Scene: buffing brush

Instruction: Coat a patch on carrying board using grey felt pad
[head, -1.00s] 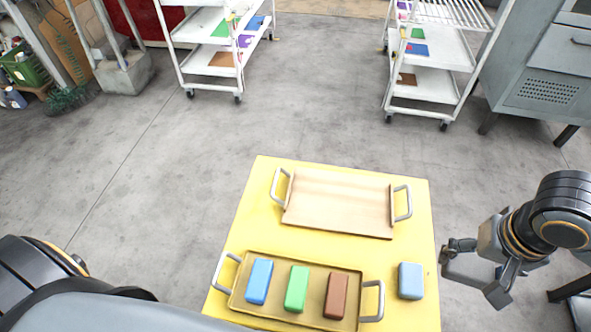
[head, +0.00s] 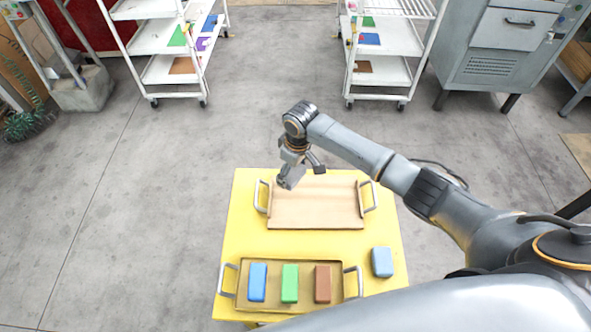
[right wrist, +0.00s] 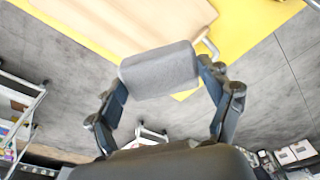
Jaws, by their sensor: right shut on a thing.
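The carrying board (head: 318,215) is a light wooden board with a metal handle at each end, lying on the yellow table. My right gripper (head: 292,177) is over the board's far left corner, its fingers pointing down. It is shut on the grey felt pad (right wrist: 160,70), a rounded grey block clamped between both fingers in the right wrist view. The board (right wrist: 140,20) shows beyond the pad in that view. Whether the pad touches the board is unclear. My left gripper is out of view.
A brown tray (head: 334,267) on the near side of the yellow table (head: 245,205) holds a blue block (head: 258,283), a green block (head: 290,284) and a brown block (head: 322,284). A grey-blue block (head: 382,262) stands to its right. White carts and a grey cabinet stand farther back.

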